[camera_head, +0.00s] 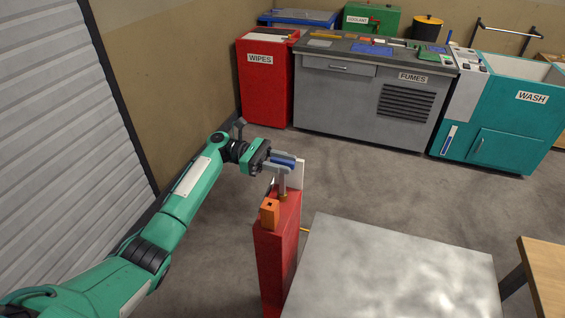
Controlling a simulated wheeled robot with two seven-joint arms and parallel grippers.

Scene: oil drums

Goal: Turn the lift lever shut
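The lift lever (282,184) rises from the top of a narrow red post, with a grey upright stem and a blue grip at its upper end. My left gripper (284,162) reaches in from the left at the height of the grip. Its grey fingers lie on either side of the blue grip, with no clear gap showing, so it looks shut on it. The fingers hide part of the grip. An orange block (269,213) sits on the post in front of the stem. A pale plate (299,174) stands behind the lever. My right gripper is not in view.
The red post (276,250) stands against a grey metal tabletop (390,275). A wooden table (545,270) is at the lower right. A red WIPES bin (265,85), a grey FUMES bench (350,100) and a teal WASH unit (510,115) line the back. The floor between is clear.

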